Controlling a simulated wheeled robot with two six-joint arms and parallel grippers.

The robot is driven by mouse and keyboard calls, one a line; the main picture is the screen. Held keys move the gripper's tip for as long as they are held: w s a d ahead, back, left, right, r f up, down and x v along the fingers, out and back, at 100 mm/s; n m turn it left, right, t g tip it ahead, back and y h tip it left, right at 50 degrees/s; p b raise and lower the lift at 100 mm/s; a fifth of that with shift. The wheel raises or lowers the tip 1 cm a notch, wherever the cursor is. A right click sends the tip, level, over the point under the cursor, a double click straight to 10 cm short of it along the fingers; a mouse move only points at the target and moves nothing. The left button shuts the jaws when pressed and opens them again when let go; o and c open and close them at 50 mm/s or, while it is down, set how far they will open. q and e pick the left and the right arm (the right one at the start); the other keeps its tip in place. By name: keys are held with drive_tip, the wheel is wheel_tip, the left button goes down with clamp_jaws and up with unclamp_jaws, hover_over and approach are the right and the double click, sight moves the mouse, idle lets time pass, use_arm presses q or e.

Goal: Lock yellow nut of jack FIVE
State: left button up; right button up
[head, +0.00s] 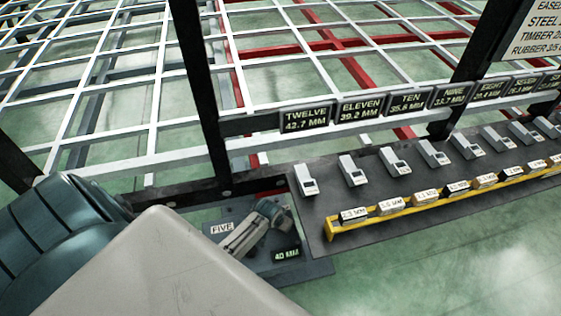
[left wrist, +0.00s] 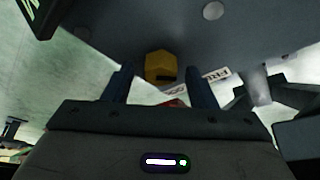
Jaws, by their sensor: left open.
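The yellow nut (left wrist: 160,67) shows in the left wrist view against a dark grey plate, with a dark slot in its lower part. My left gripper (left wrist: 162,78) is open, with one dark finger on each side of the nut in the picture. No contact is visible, and the remaining gap is hard to judge. The FIVE label (left wrist: 216,75) lies right of the nut. In the head view, the jack FIVE plate carries a FIVE label (head: 222,228), a grey jack mechanism (head: 252,228) and a 40 MM display (head: 287,253). The nut and left gripper are hidden there. My right gripper is out of view.
A dark shelf (head: 315,225) with grey devices and a yellow rail (head: 345,232) of labelled blocks lies right of jack FIVE. Dark posts (head: 200,90) and the white and red chassis frame stand behind. The green floor at the lower right is clear.

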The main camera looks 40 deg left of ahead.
use_arm(q)
drive_tip(key=c, duration=1)
